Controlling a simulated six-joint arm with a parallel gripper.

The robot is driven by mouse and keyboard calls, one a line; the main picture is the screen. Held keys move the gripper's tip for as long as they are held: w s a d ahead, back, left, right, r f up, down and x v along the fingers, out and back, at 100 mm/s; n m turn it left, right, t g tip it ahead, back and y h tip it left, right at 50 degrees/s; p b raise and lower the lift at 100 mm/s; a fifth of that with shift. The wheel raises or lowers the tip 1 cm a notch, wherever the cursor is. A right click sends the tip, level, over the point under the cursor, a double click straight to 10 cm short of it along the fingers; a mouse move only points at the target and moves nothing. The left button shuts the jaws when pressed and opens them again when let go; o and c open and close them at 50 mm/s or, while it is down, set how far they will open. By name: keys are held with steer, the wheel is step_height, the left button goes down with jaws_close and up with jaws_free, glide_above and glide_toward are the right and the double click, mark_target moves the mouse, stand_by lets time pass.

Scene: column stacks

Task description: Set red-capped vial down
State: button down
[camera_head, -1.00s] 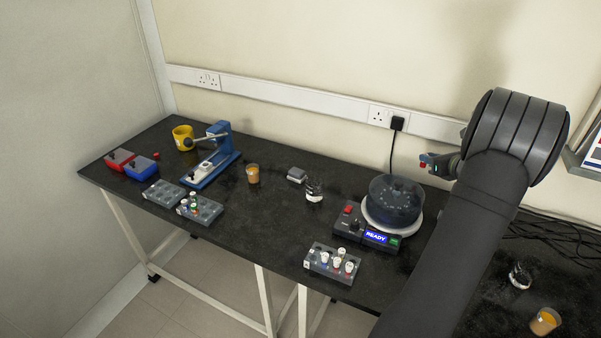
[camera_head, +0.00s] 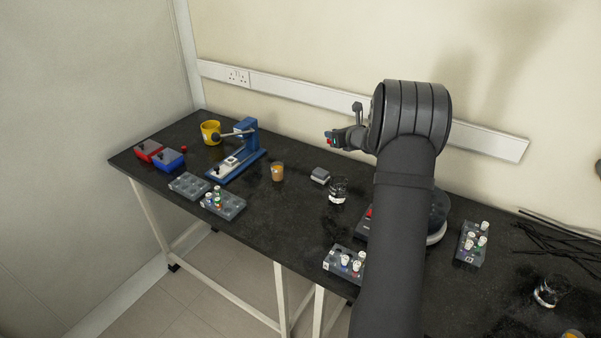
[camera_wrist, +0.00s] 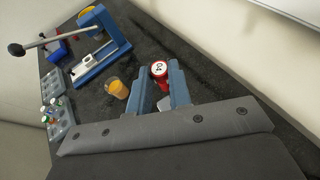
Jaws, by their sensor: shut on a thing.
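The red-capped vial (camera_wrist: 160,72) is between the fingertips of my gripper (camera_wrist: 161,85) in the wrist view. Its red cap has a white top with a dark mark that I cannot read surely. My gripper is shut on it. In the head view my gripper (camera_head: 331,139) is raised above the back of the black table (camera_head: 270,225), and only a bit of red shows at its tip. The vial's lower part is hidden.
A blue press (camera_head: 240,155) and yellow mug (camera_head: 210,132) stand back left. Grey racks (camera_head: 189,186) (camera_head: 223,203) (camera_head: 345,262) (camera_head: 472,244) stand on the table; several hold vials. An orange cup (camera_head: 277,172) and a glass (camera_head: 337,190) stand mid-table. My arm partly hides the round machine (camera_head: 438,222).

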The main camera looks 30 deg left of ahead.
steer(key=a+f, duration=0.3)
steer(key=f, duration=0.1)
steer(key=a+f, duration=0.4)
steer(key=s+a+f, duration=0.1)
steer(key=a+f, duration=0.3)
steer(key=shift+a+f, duration=0.1)
steer(key=shift+a, duration=0.05)
steer(key=shift+f, duration=1.9)
